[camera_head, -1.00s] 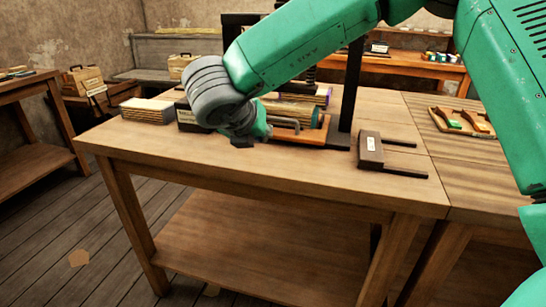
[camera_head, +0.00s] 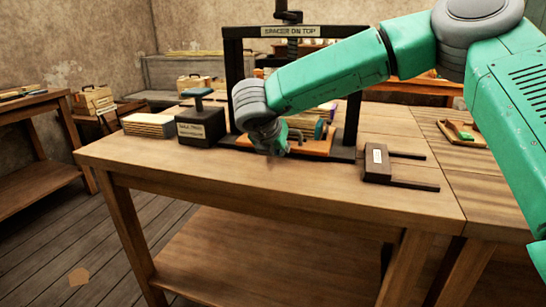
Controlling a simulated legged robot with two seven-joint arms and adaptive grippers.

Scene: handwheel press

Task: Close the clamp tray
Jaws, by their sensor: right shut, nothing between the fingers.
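The clamp tray looks to be the orange-brown wooden tray (camera_head: 318,146) low in the black press frame (camera_head: 353,120), on the table. Upright coloured pieces stand at its right part. My right gripper (camera_head: 274,152) is shut and empty, pointing down at the tray's front left. It hides the tray's left part, and I cannot tell whether it touches the tray. My right arm also covers the middle of the press. My left gripper is not in view.
A dark labelled box (camera_head: 200,128) with a blue-topped knob stands left of the press, beside a stack of boards (camera_head: 149,125). A dark block with two rods (camera_head: 377,164) lies to the right. The table's front strip (camera_head: 230,170) is clear.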

